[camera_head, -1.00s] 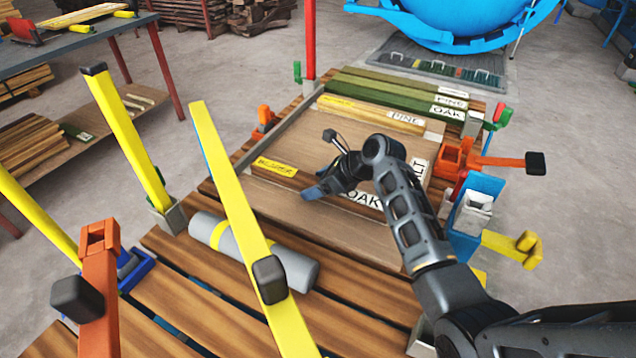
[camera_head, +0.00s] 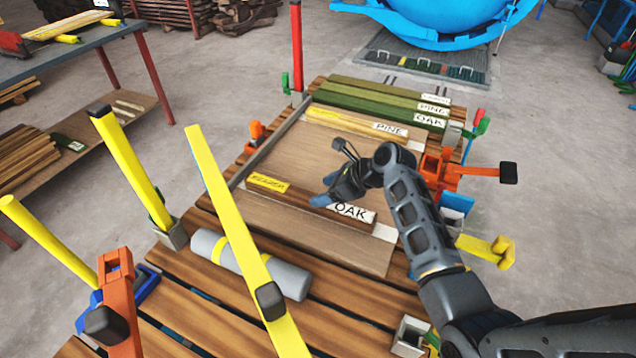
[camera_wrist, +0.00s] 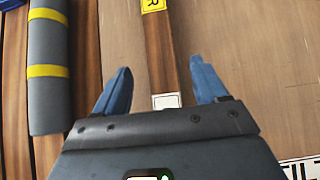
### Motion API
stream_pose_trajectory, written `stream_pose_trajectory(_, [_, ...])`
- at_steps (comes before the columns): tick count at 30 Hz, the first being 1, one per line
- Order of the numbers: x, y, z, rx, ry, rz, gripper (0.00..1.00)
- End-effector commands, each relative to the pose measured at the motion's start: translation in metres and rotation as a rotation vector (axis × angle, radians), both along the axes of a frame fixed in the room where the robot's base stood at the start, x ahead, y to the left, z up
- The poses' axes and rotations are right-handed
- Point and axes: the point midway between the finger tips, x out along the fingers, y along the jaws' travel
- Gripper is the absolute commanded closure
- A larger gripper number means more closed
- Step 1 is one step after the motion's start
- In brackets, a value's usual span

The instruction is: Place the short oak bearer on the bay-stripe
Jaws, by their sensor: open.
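The short oak bearer (camera_head: 313,199) is a brown bar with a yellow BEARER label and a white OAK label. It lies on the near part of a plywood board. My gripper (camera_head: 326,190) is open over its middle, with blue fingertips. In the wrist view the open fingers (camera_wrist: 160,92) appear on either side of the bearer (camera_wrist: 160,50), with nothing held; their height above it is hard to judge. I cannot make out for sure which mark is the bay-stripe; a pale patch (camera_head: 385,232) shows by the bearer's right end.
The plywood board (camera_head: 330,245) rests on a slatted deck. A pine bar (camera_head: 345,120) and green bars (camera_head: 385,100) lie farther back. A grey roll (camera_head: 250,264) lies in front. Yellow posts (camera_head: 130,165) and an orange clamp (camera_head: 450,170) stand around the deck.

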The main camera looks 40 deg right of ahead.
Motion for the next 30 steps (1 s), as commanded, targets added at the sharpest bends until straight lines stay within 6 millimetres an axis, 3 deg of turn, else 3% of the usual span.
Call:
stream_pose_trajectory(1, [-0.004,-0.002,0.011,0.001,0.001,-0.001,0.28])
stream_pose_trajectory(10, [-0.024,-0.010,0.031,0.001,0.001,-0.001,0.28])
stream_pose_trajectory(30, [-0.032,-0.013,0.034,0.000,0.000,0.000,0.28])
